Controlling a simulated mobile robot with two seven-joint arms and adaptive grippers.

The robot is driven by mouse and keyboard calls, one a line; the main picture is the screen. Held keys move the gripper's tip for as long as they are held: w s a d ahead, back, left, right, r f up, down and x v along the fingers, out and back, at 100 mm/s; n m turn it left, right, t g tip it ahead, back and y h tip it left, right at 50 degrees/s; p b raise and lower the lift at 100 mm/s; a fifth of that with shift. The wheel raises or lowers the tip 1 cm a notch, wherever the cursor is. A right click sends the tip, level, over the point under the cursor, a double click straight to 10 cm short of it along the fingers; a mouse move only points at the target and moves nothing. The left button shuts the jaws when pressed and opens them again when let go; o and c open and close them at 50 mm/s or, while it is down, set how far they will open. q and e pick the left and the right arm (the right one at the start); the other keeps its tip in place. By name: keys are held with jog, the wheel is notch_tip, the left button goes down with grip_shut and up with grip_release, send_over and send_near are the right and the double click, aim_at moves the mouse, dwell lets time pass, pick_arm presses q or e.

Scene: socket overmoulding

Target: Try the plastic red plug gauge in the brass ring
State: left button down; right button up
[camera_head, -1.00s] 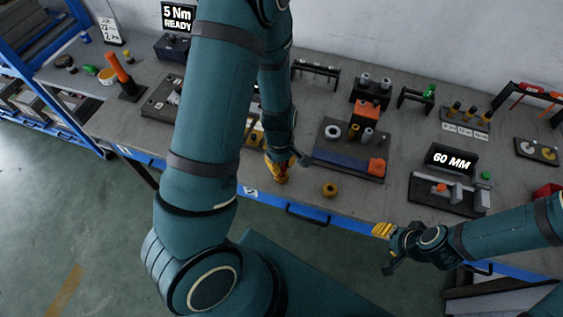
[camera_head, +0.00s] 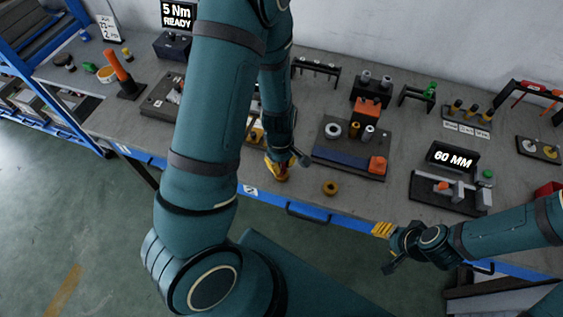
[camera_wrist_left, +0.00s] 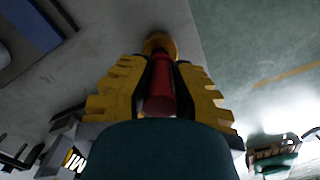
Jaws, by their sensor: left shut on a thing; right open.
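My left gripper (camera_head: 278,170) is shut on the red plug gauge (camera_wrist_left: 160,90), low over the front part of the table. In the left wrist view the gauge is a red cylinder between the yellow fingers (camera_wrist_left: 160,85). The brass ring (camera_head: 330,188) lies on the table near its front edge, to the right of the left gripper and apart from it. A brass-coloured round shape, likely this ring (camera_wrist_left: 158,41), shows beyond the gauge's far end in the left wrist view. My right gripper (camera_head: 386,248) is open and empty in front of the table edge.
A dark fixture with a blue strip (camera_head: 337,157) stands behind the ring. A 60 MM display (camera_head: 452,159) and a gauge block stand to the right. The table is clear around the ring.

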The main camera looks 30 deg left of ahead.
pick_arm(q)
jog(key=shift+f+b, duration=0.75)
jog(key=shift+f, duration=0.2)
dwell(0.8)
jog(key=shift+r+p, duration=1.65)
jog(key=shift+r, duration=0.05)
dwell(0.3)
jog(key=shift+r+p, duration=2.25)
jog(key=shift+r, duration=0.2)
